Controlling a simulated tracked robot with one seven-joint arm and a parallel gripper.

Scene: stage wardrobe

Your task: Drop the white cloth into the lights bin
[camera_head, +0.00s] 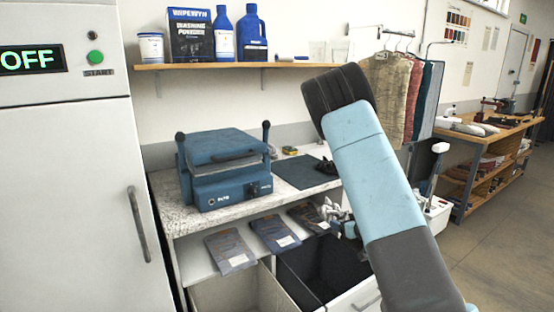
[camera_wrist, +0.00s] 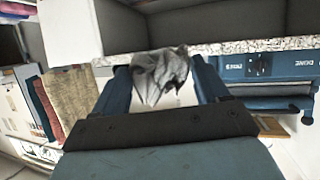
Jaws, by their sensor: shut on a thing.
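My gripper (camera_wrist: 162,78) is shut on the crumpled white cloth (camera_wrist: 160,72), which looks greyish and hangs between the two blue fingers in the wrist view. In the head view my gripper (camera_head: 345,228) is partly hidden behind my arm, with a bit of the cloth (camera_head: 335,210) showing beside it, near the right end of the bins. Two open bins stand under the counter: a pale-lined one (camera_head: 235,290) on the left and a dark-lined one (camera_head: 345,262) on the right. I cannot read which is the lights bin. The cloth appears nearer the dark-lined bin.
A blue press (camera_head: 225,170) stands on the speckled counter (camera_head: 180,207). A white machine (camera_head: 70,180) stands at left. Clothes hang (camera_head: 390,95) behind my arm. Open floor lies at right.

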